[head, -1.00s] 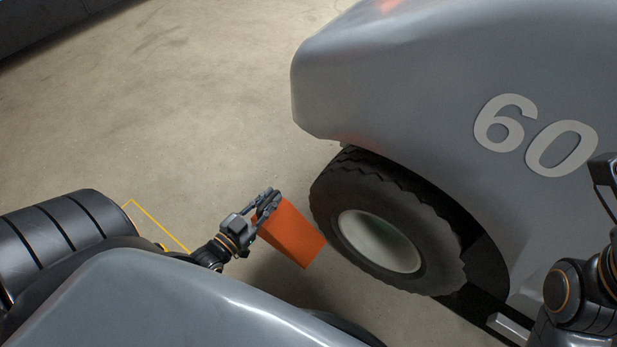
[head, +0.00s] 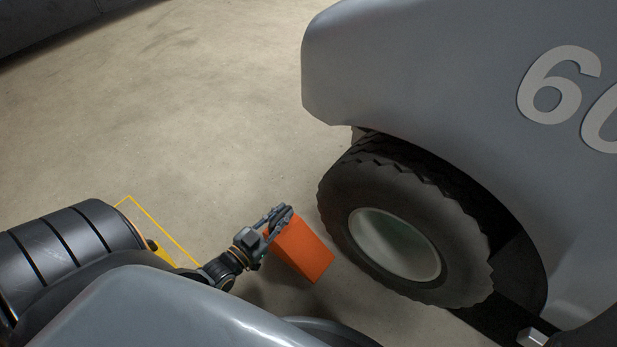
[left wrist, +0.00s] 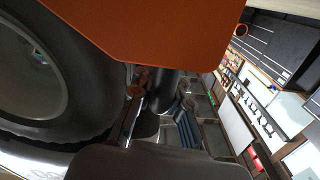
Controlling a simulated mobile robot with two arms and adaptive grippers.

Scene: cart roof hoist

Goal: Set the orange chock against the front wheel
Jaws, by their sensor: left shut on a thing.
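The orange chock (head: 303,250) is a block held in my left gripper (head: 279,222), to the left of the front wheel (head: 395,238). My left gripper is shut on its upper left end. In the head view a narrow strip of floor shows between chock and tyre; I cannot tell whether the chock rests on the floor. In the left wrist view the chock (left wrist: 155,30) fills the top and the wheel (left wrist: 40,85) stands at the left, beside it.
The grey cart body (head: 430,70) with large numerals overhangs the wheel. A yellow line (head: 165,232) marks the floor at the left. The concrete floor (head: 190,110) beyond the chock is clear. The left wrist view shows shelves and a bench (left wrist: 235,125) in the background.

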